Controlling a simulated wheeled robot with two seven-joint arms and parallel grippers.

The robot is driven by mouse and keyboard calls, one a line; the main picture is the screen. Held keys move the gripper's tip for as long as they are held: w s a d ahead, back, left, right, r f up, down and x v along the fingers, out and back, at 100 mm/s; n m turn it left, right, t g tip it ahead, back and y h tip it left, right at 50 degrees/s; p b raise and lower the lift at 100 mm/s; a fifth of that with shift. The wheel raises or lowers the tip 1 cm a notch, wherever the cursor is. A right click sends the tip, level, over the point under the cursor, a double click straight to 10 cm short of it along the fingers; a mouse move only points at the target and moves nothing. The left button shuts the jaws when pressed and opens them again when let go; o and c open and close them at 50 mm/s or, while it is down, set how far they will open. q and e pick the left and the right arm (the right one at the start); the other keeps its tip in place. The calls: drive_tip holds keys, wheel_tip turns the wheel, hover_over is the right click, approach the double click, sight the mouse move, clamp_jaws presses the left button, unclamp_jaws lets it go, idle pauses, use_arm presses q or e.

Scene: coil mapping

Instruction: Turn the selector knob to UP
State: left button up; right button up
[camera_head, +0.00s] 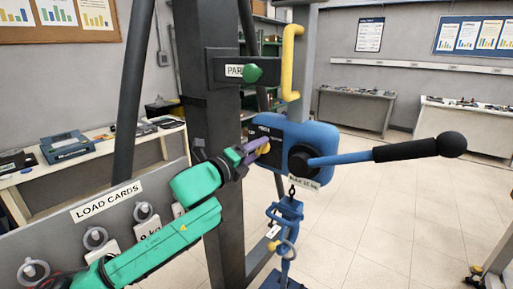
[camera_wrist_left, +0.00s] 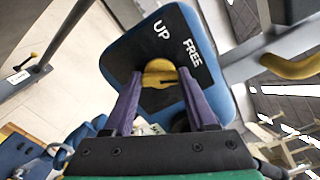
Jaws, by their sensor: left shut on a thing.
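Which word the knob points to I cannot tell. In the head view the knob (camera_head: 265,149) shows at the tips of my left gripper (camera_head: 257,148), on the left part of the blue housing (camera_head: 322,135). My right gripper is not in view.
A blue crank lever with a black grip (camera_head: 405,150) sticks out right from the housing. A blue hook block (camera_head: 287,215) hangs below. A grey post (camera_head: 220,200), a green knob (camera_head: 253,73), a yellow handle (camera_head: 289,65) and a load cards board (camera_head: 110,207) stand close by.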

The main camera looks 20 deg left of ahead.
use_arm(q)
drive_tip(key=shift+n+p, duration=2.35)
drive_tip(key=shift+n, duration=4.25)
drive_tip(key=o, duration=1.4)
drive_tip(key=shift+c, duration=0.2)
drive_tip(key=shift+f, duration=0.1)
